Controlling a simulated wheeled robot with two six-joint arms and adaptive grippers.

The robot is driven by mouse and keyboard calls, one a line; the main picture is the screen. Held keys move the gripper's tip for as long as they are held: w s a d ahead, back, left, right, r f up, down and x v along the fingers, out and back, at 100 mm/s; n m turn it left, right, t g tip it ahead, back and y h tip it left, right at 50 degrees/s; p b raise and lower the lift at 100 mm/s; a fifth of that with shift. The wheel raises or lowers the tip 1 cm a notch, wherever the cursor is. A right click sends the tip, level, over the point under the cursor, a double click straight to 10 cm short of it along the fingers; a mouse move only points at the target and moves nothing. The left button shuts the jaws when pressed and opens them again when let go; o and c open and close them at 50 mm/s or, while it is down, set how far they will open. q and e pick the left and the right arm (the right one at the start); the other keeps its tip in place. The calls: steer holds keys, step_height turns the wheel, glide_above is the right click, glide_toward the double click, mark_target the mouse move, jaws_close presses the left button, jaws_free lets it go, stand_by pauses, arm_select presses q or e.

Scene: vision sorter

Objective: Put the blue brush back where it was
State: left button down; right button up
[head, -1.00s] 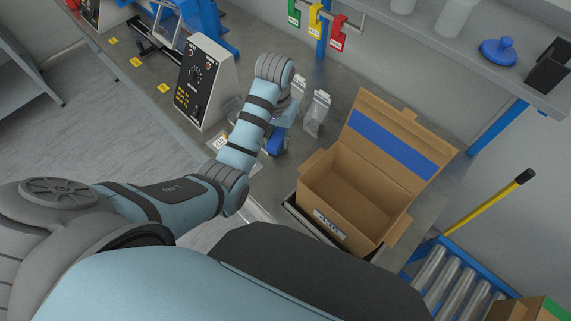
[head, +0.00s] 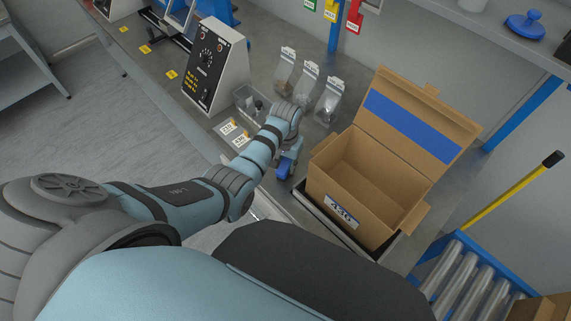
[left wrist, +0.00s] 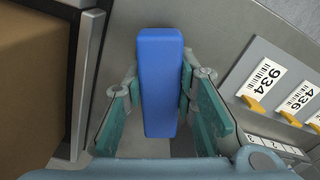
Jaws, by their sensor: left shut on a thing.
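The blue brush (left wrist: 160,85) is held between the fingers of my left gripper (left wrist: 163,78) in the left wrist view. Only its smooth blue block shows there; no bristles are visible. In the head view the blue brush (head: 284,171) shows just below my left gripper (head: 287,160), near the bench's front edge, left of the cardboard box. The gripper is shut on it. I cannot tell whether the brush touches the bench. My right gripper is not in view.
The open cardboard box (head: 340,211) stands close to the right of the gripper. A clear bin (head: 247,98), several pouches (head: 307,80) and a grey control box (head: 216,65) stand behind and left. Number labels (head: 232,129) lie along the front edge.

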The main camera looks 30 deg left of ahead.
mark_target(286, 163)
arm_select(q)
steer(key=shift+f, duration=0.2)
steer(key=c, duration=1.5)
jaws_free()
steer(key=shift+w, duration=0.1)
steer(key=shift+c, duration=0.2)
steer(key=shift+o, duration=1.1)
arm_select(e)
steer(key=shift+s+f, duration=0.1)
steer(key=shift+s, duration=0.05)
arm_select(q)
step_height(286, 163, up, 12)
steer(key=p, duration=0.4)
steer(key=shift+r, duration=0.25)
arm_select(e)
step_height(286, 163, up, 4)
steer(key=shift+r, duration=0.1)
arm_select(q)
steer(key=shift+f, duration=0.1)
